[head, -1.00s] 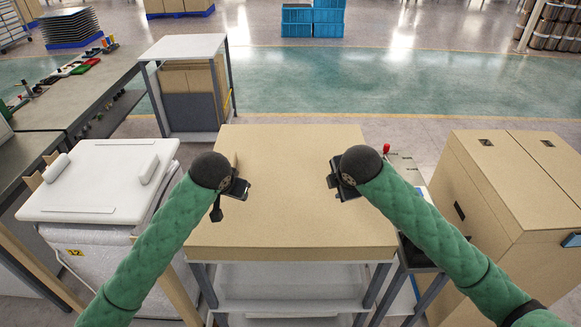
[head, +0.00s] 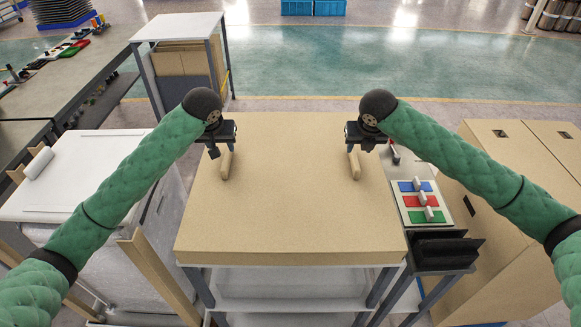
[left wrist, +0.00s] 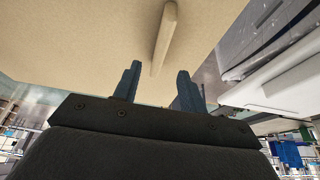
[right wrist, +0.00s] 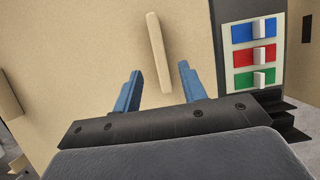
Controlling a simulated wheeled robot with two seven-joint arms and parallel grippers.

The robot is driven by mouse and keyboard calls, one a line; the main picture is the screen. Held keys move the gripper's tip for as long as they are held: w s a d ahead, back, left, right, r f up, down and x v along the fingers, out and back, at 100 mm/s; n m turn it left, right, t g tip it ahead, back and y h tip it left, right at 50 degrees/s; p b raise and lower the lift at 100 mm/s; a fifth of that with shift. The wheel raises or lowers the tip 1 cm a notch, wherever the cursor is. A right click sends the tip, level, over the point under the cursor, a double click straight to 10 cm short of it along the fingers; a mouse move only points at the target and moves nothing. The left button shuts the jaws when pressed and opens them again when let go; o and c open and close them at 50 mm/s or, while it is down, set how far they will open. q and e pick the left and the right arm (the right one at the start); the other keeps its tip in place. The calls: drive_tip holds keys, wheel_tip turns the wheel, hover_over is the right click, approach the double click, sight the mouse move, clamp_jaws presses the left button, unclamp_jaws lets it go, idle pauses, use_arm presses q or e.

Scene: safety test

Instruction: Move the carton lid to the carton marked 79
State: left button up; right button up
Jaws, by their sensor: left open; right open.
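The carton lid appears to be the wide tan slab (head: 290,215) on a grey-legged, white-shelved stand. It has two wooden bar handles, a left one (head: 227,166) and a right one (head: 354,167). My left gripper (head: 224,140) is open and empty at the far end of the left handle. In the left wrist view that handle (left wrist: 164,38) lies ahead of the open fingers. My right gripper (head: 356,140) is open and empty at the far end of the right handle. In the right wrist view that handle (right wrist: 158,50) lies just beyond the fingers. No number 79 is readable.
A white lidded container (head: 75,180) stands at the left. Tan cartons (head: 490,240) with dark hand slots stand at the right. A panel with blue, red and green switches (head: 420,202) is beside the slab. A white-topped shelf (head: 180,27) stands behind. The green floor beyond is clear.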

sight(226, 156)
drive_tip(key=shift+f, duration=0.1)
use_arm(q)
drive_tip(key=shift+x, duration=3.9)
use_arm(e)
drive_tip(key=shift+x, duration=3.85)
use_arm(q)
drive_tip(key=shift+c, duration=0.4)
use_arm(e)
drive_tip(key=shift+c, duration=0.4)
use_arm(q)
clamp_jaws()
use_arm(e)
clamp_jaws()
